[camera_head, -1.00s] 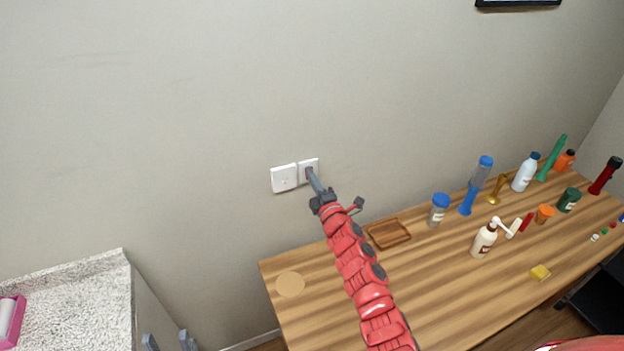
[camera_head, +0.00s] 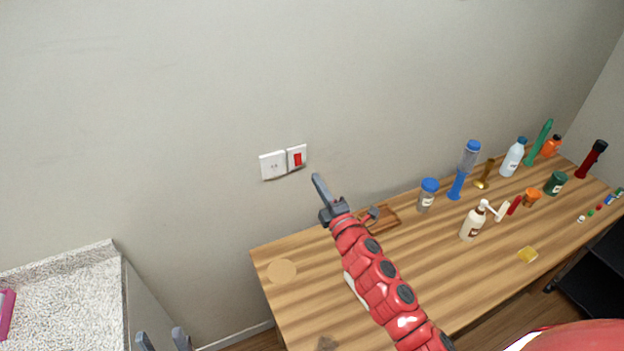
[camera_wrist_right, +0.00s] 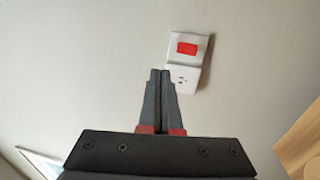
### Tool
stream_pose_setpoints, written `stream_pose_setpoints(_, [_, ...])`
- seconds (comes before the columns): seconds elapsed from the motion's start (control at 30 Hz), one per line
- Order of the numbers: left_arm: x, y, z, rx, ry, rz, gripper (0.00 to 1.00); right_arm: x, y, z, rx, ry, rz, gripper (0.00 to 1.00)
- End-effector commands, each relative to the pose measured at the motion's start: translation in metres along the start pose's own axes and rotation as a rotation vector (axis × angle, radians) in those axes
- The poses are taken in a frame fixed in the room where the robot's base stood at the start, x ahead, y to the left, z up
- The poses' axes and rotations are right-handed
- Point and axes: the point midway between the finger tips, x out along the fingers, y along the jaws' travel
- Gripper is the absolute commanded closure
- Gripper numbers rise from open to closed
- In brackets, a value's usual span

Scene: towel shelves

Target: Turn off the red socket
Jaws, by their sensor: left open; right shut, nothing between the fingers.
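The red socket switch (camera_head: 298,159) is a red rocker on a white wall plate, beside a white outlet plate (camera_head: 272,165). In the right wrist view the red rocker (camera_wrist_right: 187,48) shows above the outlet (camera_wrist_right: 181,78). My right gripper (camera_head: 316,177) is shut and empty, a little below and right of the switch in the head view, and apart from it. It also shows in the right wrist view (camera_wrist_right: 159,72), where its tips sit left of the outlet. My left gripper (camera_head: 163,341) is open at the bottom edge, far from the switch.
A wooden table (camera_head: 300,310) stands against the wall, with a wooden tray (camera_head: 384,221), a blue-lidded jar (camera_head: 427,195), a pump bottle (camera_head: 474,222) and several other containers. A speckled counter (camera_head: 70,285) is at the left. The wall around the switch is clear.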

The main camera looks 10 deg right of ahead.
Motion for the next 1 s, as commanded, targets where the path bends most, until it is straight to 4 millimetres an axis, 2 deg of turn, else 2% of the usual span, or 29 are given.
stream_pose_setpoints(0.23, [-0.005, 0.0, 0.001, 0.0, 0.0, 0.0, 0.5, -0.017, 0.005, 0.0, 0.0, 0.002, 0.001, 1.0])
stream_pose_setpoints(0.77, [-0.005, 0.0, 0.001, 0.0, 0.0, 0.0, 0.5, -0.018, 0.006, -0.001, 0.001, 0.002, 0.001, 1.0])
stream_pose_setpoints(0.87, [-0.007, 0.0, 0.001, 0.0, 0.0, 0.0, 0.5, -0.022, 0.0, -0.008, 0.042, 0.032, 0.006, 1.0])
stream_pose_setpoints(1.0, [-0.012, 0.001, 0.002, 0.0, 0.0, 0.0, 0.5, -0.044, -0.015, -0.046, 0.247, 0.183, 0.054, 1.0])
